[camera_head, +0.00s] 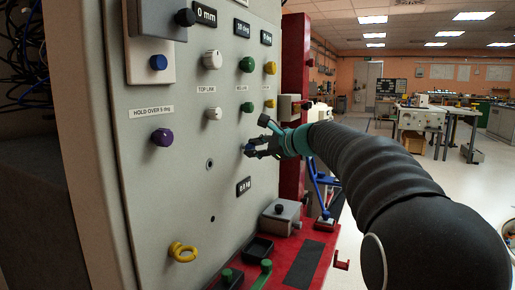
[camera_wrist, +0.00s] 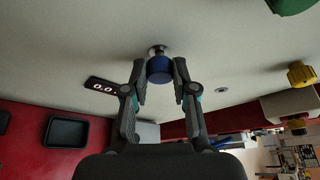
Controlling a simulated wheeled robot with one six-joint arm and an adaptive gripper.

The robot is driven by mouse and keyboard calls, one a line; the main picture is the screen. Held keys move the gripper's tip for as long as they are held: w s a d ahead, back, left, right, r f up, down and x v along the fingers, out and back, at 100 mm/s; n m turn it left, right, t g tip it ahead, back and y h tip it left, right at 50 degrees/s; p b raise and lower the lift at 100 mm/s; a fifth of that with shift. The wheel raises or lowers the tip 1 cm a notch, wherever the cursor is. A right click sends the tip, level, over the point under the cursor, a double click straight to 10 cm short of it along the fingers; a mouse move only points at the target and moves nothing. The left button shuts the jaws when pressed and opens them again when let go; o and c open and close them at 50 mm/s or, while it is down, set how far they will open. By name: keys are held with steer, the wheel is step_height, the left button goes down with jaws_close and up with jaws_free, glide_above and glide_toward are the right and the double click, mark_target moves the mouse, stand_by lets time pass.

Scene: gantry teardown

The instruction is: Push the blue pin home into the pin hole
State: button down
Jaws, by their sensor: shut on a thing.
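The blue pin (camera_wrist: 160,69) has a round blue head and a short metal shank that meets the grey panel (camera_wrist: 215,50) in the wrist view. My gripper (camera_wrist: 160,78) has its two dark fingers on either side of the blue head, shut on it. In the head view my gripper (camera_head: 262,146) is at the panel's right part, and the pin's blue head (camera_head: 249,149) shows at its fingertips. The pin hole around the shank is hidden, and I cannot tell how deep the shank sits.
A ringed hole (camera_head: 210,164) lies left of my gripper. A red ledge (camera_head: 300,248) below carries a grey box (camera_head: 281,216).

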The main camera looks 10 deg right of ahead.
steer(key=shift+w+a, duration=0.4)
steer(key=shift+a, duration=0.15)
steer(key=c, duration=0.8)
jaws_free()
steer(key=shift+c, duration=0.2)
